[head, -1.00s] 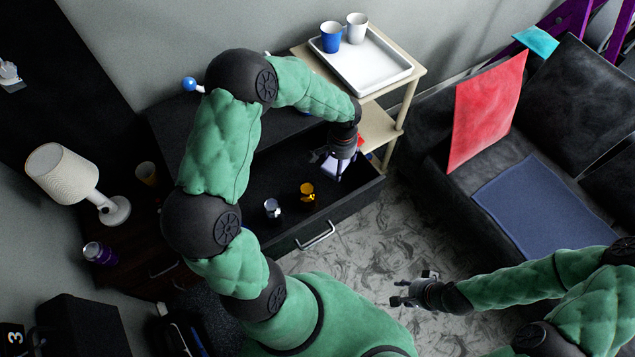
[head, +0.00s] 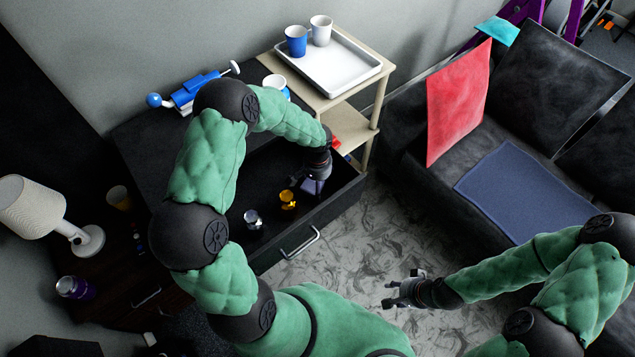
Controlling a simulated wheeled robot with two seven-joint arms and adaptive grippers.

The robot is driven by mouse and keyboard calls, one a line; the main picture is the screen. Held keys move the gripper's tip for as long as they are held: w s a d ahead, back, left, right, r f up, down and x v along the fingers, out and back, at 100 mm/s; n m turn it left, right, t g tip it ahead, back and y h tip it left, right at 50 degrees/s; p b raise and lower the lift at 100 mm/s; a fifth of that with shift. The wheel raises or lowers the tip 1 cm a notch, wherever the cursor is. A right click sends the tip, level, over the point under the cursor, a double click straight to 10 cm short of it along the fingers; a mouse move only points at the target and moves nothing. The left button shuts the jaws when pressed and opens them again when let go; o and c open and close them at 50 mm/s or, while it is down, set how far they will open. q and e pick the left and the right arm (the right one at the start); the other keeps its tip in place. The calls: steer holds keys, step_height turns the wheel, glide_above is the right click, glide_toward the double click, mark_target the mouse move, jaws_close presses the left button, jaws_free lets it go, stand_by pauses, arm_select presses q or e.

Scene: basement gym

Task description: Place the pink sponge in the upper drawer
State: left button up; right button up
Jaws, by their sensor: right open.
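I cannot make out a pink sponge in this view. An open black drawer (head: 335,211) with a silver handle stands out from the dark cabinet under my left arm. In it are a silver cup-like thing (head: 253,218), a yellow cup-like thing (head: 288,199) and a pale lavender thing (head: 312,187). My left gripper (head: 315,178) points down into the drawer's right end, over the lavender thing. Its fingertips are hard to see, so I cannot tell whether it holds anything. My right gripper (head: 393,295) is open and empty above the carpet.
A blue-and-white toy-like thing (head: 192,93) and a white-topped container (head: 275,83) are on the cabinet top. A cream cart (head: 352,98) with a white tray and two cups stands behind right. A lamp (head: 40,212) is at left, a dark sofa (head: 545,85) at right.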

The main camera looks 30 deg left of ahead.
arm_select(q)
steer(key=shift+o, duration=0.5)
steer(key=shift+r, duration=0.3)
step_height(320, 180, up, 11)
steer(key=p, duration=0.4)
steer(key=shift+r, duration=0.2)
steer(key=shift+d, duration=0.1)
